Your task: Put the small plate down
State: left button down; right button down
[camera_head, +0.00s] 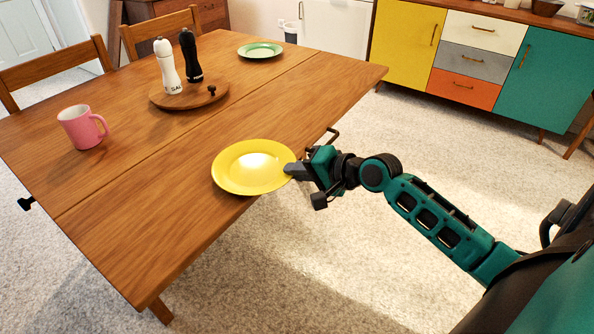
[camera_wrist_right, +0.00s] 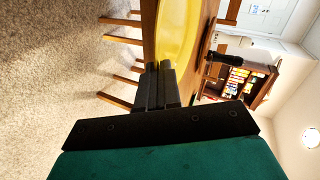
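A yellow plate (camera_head: 252,168) is at the near right edge of the wooden table (camera_head: 130,230), level, with its near rim reaching past the edge. I cannot tell whether it touches the tabletop. My right gripper (camera_head: 290,169) is at the plate's right rim. In the right wrist view the two fingers (camera_wrist_right: 159,67) are close together on the rim of the yellow plate (camera_wrist_right: 176,30), which hides their tips in part. A smaller-looking pale green plate (camera_head: 260,50) lies at the table's far end. My left gripper is not in view.
A pink mug (camera_head: 82,127) stands at the table's left. A round wooden board (camera_head: 190,95) carries a white salt mill (camera_head: 167,66) and a black mill (camera_head: 190,55). The tabletop in front of the board is clear. Chairs stand behind, and a coloured sideboard (camera_head: 470,60) stands at the back right.

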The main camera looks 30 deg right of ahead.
jog(key=c, duration=1.8)
grip_release()
jog(key=shift+f, duration=0.1)
jog(key=o, duration=0.5)
jog(key=shift+c, duration=0.2)
